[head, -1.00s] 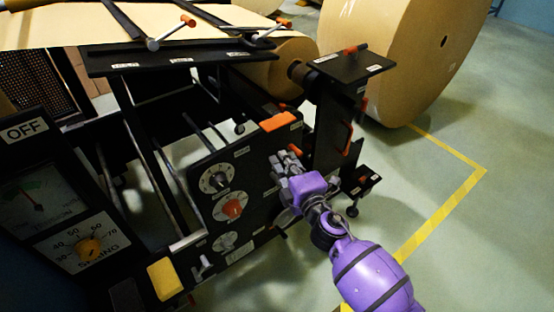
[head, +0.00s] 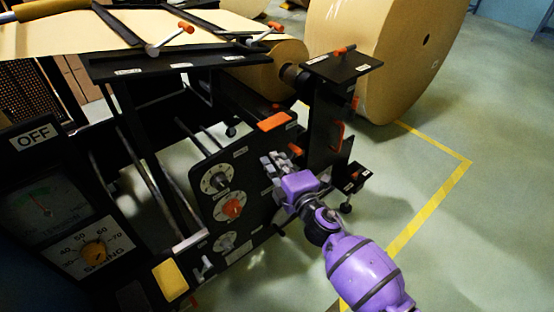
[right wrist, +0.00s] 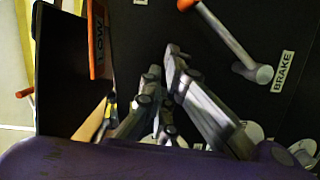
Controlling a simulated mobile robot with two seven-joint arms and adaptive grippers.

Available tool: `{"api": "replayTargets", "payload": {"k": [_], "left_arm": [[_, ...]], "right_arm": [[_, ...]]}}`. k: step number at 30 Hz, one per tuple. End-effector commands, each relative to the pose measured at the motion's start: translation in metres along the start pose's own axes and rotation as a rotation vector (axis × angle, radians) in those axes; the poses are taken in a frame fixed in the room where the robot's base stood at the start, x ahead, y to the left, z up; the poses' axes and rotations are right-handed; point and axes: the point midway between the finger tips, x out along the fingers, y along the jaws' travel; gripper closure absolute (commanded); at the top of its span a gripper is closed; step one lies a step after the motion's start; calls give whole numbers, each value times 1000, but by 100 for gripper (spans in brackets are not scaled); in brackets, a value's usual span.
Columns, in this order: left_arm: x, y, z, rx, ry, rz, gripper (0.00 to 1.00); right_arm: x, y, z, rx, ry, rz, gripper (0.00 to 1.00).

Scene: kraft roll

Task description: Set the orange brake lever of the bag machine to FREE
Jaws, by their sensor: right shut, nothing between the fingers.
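The brake lever (right wrist: 228,38) is in the right wrist view. It has a grey arm, an orange tip (right wrist: 187,4) at the top edge and a round hub beside a BRAKE label. In the head view an orange tip (head: 295,149) shows just above my right gripper (head: 270,160); the lever's arm is hidden there. My right gripper is shut and empty in front of the black panel. Its fingers (right wrist: 164,62) in the right wrist view are left of and below the lever arm, apart from it in the picture. The lever's set position cannot be read. My left gripper is not in view.
The panel carries a white dial (head: 216,180), a red knob (head: 233,208) and an orange block (head: 275,121). An orange LOW plate (right wrist: 97,38) stands left of my fingers. A black post (head: 325,130) rises behind the gripper. Floor (head: 450,230) to the right is clear.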

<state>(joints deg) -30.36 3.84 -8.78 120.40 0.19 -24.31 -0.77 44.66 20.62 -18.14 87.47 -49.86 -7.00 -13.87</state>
Motion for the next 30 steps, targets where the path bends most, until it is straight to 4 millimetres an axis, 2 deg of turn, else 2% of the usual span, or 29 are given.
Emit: {"api": "replayTargets", "payload": {"k": [6, 13, 18, 25, 30], "left_arm": [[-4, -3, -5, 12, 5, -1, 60], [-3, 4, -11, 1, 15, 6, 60], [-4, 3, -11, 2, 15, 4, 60], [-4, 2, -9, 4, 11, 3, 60], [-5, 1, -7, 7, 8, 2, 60]], "right_arm": [[-50, 1, 1, -1, -2, -2, 100], [-88, 2, 0, -1, -1, -1, 100], [-99, 2, 1, -1, -1, 0, 100], [-100, 2, 2, 12, -5, -2, 100], [-101, 9, 7, 203, -47, -5, 100]]}}
